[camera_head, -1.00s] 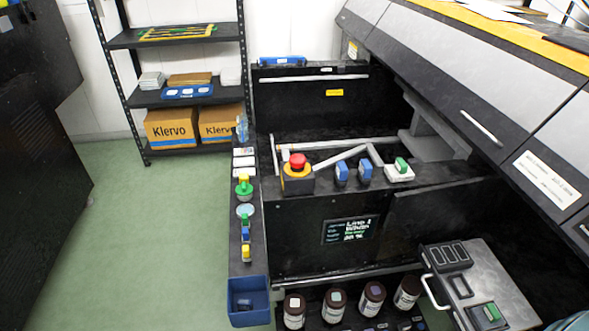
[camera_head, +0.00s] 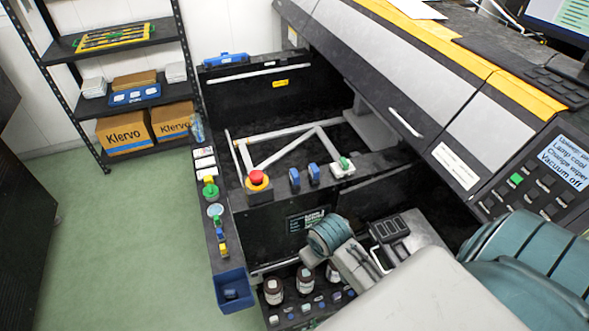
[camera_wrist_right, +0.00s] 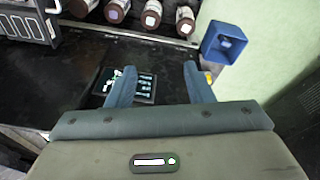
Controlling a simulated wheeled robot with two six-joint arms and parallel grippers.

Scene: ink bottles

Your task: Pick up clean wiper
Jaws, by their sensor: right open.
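Two blue-handled pieces (camera_head: 304,177) stand on the black front beam. Beside them a green-handled piece (camera_head: 343,165) sits on a white base. They look like wipers, but I cannot tell which is clean. My right gripper (camera_wrist_right: 158,84) is open and empty in the right wrist view, its blue fingers apart before the machine's dark front and small screen (camera_wrist_right: 146,85). In the head view my right arm comes in from the lower right, its teal wrist (camera_head: 330,236) in front of and below the beam. My left gripper is not in view.
A red emergency button (camera_head: 257,177) stands left of the blue pieces. Brown bottles (camera_head: 305,281) line the machine's bottom edge. A blue bin (camera_head: 234,290) hangs at the left ledge's near end; it also shows in the right wrist view (camera_wrist_right: 226,42). Open green floor lies left.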

